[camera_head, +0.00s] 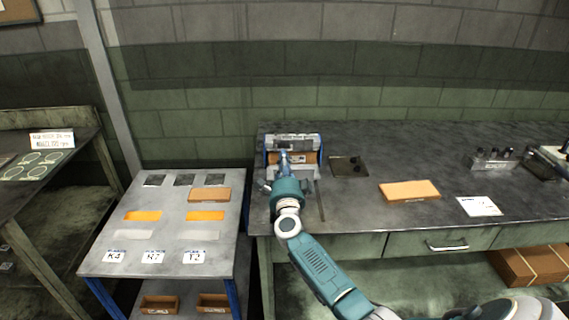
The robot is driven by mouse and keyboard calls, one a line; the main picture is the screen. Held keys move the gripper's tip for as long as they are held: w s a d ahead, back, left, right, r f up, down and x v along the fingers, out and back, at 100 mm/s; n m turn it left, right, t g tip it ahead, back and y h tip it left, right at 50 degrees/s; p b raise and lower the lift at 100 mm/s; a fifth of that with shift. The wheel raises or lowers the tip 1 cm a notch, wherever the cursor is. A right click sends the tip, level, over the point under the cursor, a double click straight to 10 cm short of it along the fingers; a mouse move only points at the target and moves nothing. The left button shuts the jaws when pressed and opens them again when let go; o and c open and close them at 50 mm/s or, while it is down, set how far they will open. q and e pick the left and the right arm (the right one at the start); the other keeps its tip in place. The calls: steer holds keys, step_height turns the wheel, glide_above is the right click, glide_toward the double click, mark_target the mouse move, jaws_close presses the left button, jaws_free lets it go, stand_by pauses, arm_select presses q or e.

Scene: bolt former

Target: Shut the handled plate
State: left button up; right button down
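A small machine (318,142) with blue sides stands at the left end of the dark bench. A light grey plate or bar (296,137) runs across its top. I cannot tell whether this is the handled plate or how far it is open. A brown-orange part (307,158) shows below it. My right gripper (283,154) reaches in at the front of the machine, over its left half. The wrist and arm hide part of the machine. The fingers are too small to tell open from shut, or whether they touch it. My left gripper is not in view.
On the bench (365,215), a dark square plate (349,167), an orange block (409,191) and a white card (479,206) lie to the right. A grey side table (130,195) with orange pieces stands left. A brick wall rises behind.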

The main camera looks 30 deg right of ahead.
step_height(320, 180, up, 10)
stand_by(0.5)
steer(key=shift+r, duration=0.1)
